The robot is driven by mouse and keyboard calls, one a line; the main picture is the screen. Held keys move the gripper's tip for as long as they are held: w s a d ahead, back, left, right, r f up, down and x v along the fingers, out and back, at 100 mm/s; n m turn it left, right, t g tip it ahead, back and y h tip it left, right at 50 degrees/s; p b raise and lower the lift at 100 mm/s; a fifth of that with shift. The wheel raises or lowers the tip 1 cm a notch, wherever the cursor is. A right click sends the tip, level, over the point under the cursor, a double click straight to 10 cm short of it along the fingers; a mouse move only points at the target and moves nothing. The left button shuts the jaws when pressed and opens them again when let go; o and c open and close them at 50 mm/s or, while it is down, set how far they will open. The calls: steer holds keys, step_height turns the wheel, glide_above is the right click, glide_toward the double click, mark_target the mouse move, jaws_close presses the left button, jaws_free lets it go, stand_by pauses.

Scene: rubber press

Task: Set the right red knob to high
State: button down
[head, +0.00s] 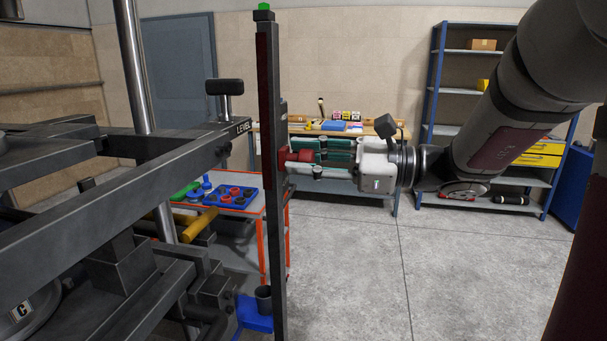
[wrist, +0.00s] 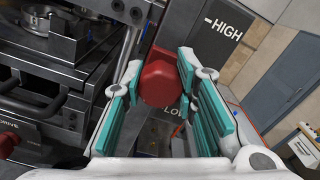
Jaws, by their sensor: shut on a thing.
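The right red knob (wrist: 160,84) sits on a dark panel (wrist: 205,60) in the wrist view. It also shows in the head view (head: 290,156) at the side of the dark upright post. My gripper (wrist: 161,88) is shut on this knob, with teal pads on both sides of it. In the head view my gripper (head: 305,156) reaches the post from the right. A "HIGH" label (wrist: 226,29) is above and right of the knob, and a "LOW" label (wrist: 175,107) is below it, partly covered. I cannot tell which mark the knob points to.
Another red knob (wrist: 8,142) is at the wrist view's left edge, near the word "DRIVE". The press frame (head: 130,145) fills the head view's left. A red cart (head: 275,240) with a blue tray (head: 232,207) stands behind the post. Floor at right is clear.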

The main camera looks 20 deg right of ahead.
step_height(320, 180, up, 5)
steer(key=shift+s+r+p, duration=0.15)
steer(key=shift+p, duration=1)
steer(key=shift+r, duration=0.6)
steer(key=c, duration=1.3)
jaws_free()
steer(key=shift+o, duration=0.3)
steer(key=shift+f, duration=0.1)
steer(key=shift+d, duration=0.3)
steer(key=v, duration=1.1)
